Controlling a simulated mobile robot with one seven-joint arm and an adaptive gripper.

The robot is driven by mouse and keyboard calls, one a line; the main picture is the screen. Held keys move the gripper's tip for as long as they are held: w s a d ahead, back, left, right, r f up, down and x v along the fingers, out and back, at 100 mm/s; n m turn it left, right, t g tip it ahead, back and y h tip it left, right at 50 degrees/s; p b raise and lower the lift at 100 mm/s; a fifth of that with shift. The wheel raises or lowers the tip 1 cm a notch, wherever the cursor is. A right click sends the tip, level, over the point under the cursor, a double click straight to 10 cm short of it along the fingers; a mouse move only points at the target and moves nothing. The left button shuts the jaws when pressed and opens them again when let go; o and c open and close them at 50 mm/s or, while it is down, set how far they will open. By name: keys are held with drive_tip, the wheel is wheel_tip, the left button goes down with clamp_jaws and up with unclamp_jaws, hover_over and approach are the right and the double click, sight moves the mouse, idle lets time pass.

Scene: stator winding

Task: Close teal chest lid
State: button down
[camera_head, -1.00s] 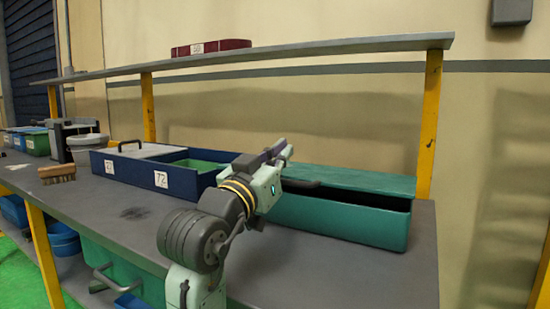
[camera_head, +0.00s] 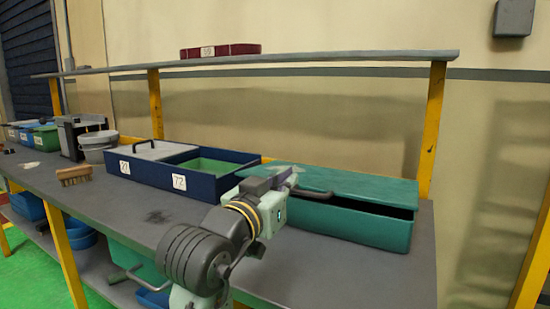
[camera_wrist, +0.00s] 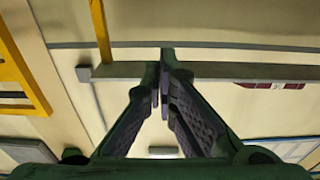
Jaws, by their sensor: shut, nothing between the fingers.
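The teal chest (camera_head: 350,229) stands on the right part of the workbench. Its teal lid (camera_head: 370,188) lies over the top, with a dark gap along the front right between lid and box. A dark handle (camera_head: 318,195) shows at the lid's left front. My arm reaches up in front of the chest's left end in the head view. The fingers there are hard to make out against the chest, and contact cannot be told. In the wrist view my gripper (camera_wrist: 162,78) is shut and empty, its fingers together. The chest does not show in that view.
A blue box (camera_head: 150,178) with a grey lid and green inside stands left of the chest. A shelf (camera_head: 300,62) on yellow posts runs behind, bearing a maroon box (camera_head: 222,50). The bench front is mostly clear.

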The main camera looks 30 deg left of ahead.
drive_tip(key=w+p, duration=0.2)
drive_tip(key=w, duration=0.8)
drive_tip(key=shift+s+d+f+p, duration=0.15)
drive_tip(key=shift+s+f, duration=0.05)
drive_tip(key=shift+f, duration=0.6)
drive_tip(key=shift+s+d+f+p, duration=0.15)
drive_tip(key=shift+s+f, duration=0.05)
drive_tip(key=shift+f, duration=0.6)
drive_tip(key=f+b, duration=0.2)
drive_tip(key=f, duration=0.2)
drive_tip(key=shift+s+f+b, duration=0.2)
drive_tip(key=shift+s+b, duration=0.15)
drive_tip(key=shift+b, duration=0.05)
drive_tip(key=shift+g, duration=0.3)
